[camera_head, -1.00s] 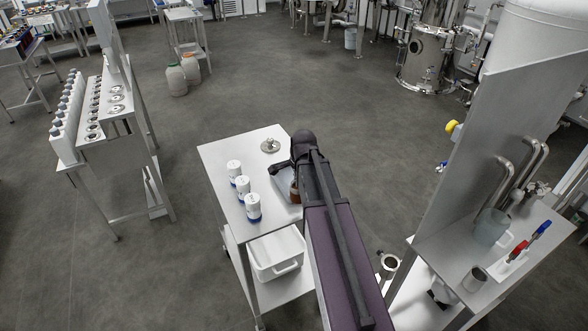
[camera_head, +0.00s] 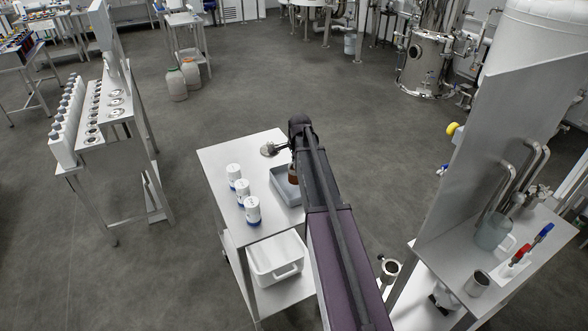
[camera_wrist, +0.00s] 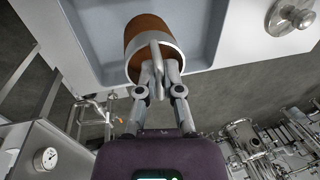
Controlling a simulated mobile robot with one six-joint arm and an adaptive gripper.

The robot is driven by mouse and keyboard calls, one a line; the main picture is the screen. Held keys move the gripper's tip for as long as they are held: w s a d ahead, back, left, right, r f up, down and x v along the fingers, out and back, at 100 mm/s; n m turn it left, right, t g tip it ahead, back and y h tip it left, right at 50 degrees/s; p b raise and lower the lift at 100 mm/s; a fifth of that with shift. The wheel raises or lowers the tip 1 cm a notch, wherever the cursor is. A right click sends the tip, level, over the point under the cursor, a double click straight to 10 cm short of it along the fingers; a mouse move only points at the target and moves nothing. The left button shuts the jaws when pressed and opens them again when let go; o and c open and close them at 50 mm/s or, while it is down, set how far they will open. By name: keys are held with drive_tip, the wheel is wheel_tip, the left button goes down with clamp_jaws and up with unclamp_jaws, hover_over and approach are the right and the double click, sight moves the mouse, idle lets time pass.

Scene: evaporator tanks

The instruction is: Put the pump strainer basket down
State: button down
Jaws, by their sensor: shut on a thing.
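The pump strainer basket (camera_wrist: 148,35) is a rust-brown cylinder with a pale metal rim and a bar handle. My gripper (camera_wrist: 158,72) is shut on its handle in the wrist view. The basket is tilted in that view and lies over the grey tray (camera_wrist: 87,45). I cannot tell whether it touches the tray floor. In the head view the basket (camera_head: 292,173) shows as a small brown patch beside my arm, at the far part of the tray (camera_head: 287,197). My arm hides part of the tray and most of the gripper there.
The tray is on a white cart (camera_head: 222,160). Several white bottles (camera_head: 242,188) stand left of it, and a steel lid with a knob (camera_head: 268,150) lies beyond it. A white bin (camera_head: 275,258) sits on the lower shelf. A panelled bench (camera_head: 465,262) stands at right.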

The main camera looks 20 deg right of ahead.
drive_tip(key=shift+w+d, duration=0.2)
drive_tip(key=shift+w, duration=0.35)
drive_tip(key=shift+w+f+b, duration=0.1)
drive_tip(key=shift+f+b, duration=0.25)
drive_tip(key=shift+b, duration=0.05)
wheel_tip(320, 180, down, 3)
drive_tip(key=b, duration=0.3)
drive_tip(key=shift+f, duration=0.1)
drive_tip(key=c, duration=0.8)
unclamp_jaws()
wheel_tip(320, 180, up, 12)
drive_tip(key=s+p, duration=0.2)
drive_tip(key=p, duration=1)
drive_tip(key=shift+s, duration=0.25)
